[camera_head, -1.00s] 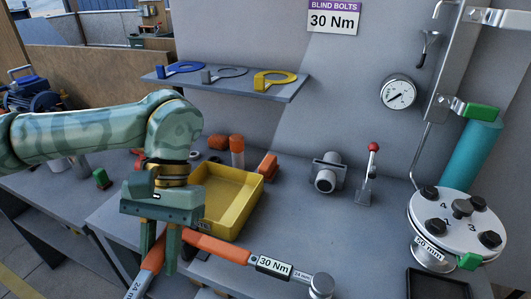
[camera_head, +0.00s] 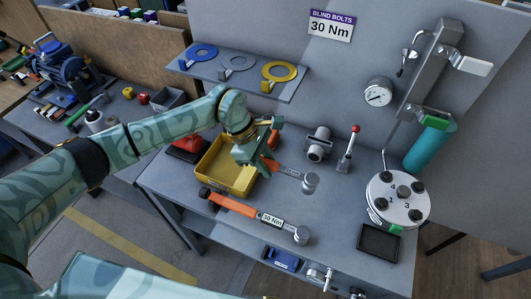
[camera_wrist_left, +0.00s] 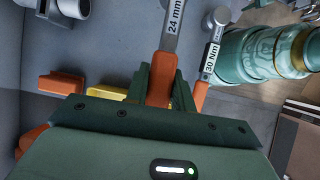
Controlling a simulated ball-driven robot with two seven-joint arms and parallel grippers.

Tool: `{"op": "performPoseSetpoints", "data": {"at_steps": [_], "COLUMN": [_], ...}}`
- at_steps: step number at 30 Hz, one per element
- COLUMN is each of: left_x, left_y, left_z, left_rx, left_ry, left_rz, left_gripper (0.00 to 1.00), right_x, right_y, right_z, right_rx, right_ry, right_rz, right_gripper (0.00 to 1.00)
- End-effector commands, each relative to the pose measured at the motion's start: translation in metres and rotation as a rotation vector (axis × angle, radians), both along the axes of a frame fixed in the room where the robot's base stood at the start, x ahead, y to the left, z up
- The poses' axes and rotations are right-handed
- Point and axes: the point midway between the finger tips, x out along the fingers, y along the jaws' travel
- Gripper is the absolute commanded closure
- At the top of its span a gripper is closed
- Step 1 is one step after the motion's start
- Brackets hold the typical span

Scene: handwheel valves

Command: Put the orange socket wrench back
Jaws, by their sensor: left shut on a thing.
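My left gripper (camera_head: 262,163) is shut on an orange-handled wrench (camera_head: 272,164), at the right side of the yellow tray. Its grey shaft and round head point right in the head view. In the left wrist view the fingers pinch its orange handle (camera_wrist_left: 161,78), and its shaft reads 24 mm. A second orange-handled wrench (camera_head: 234,205), marked 30 Nm, lies near the bench's front edge; it also shows beyond the fingers in the left wrist view (camera_wrist_left: 210,62). The gripper hides part of the held handle. My right gripper is not in view.
The yellow tray (camera_head: 218,172) stands on the bench. Blue, grey and yellow (camera_head: 279,72) ring tools lie on the shelf (camera_head: 235,83) above. A grey fitting (camera_head: 318,145), a red-knobbed lever (camera_head: 348,150) and a round bolted flange (camera_head: 398,200) stand right. The bench centre is fairly clear.

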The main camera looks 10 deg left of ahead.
Motion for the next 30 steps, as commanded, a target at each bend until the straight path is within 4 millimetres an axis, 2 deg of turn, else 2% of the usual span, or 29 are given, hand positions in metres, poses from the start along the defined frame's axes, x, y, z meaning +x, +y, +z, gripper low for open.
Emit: {"op": "performPoseSetpoints", "data": {"at_steps": [14, 30], "left_x": [0.0, 0.0], "left_y": [0.0, 0.0], "left_z": [-0.005, -0.066], "left_rx": [-0.004, -0.004], "left_ry": [0.007, 0.007], "left_rz": [0.005, 0.003], "left_gripper": [1.0, 1.0], "right_x": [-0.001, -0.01], "right_y": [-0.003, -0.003], "right_z": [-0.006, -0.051], "right_rx": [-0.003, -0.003], "right_ry": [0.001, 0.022], "right_rz": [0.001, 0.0], "right_gripper": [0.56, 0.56]}}
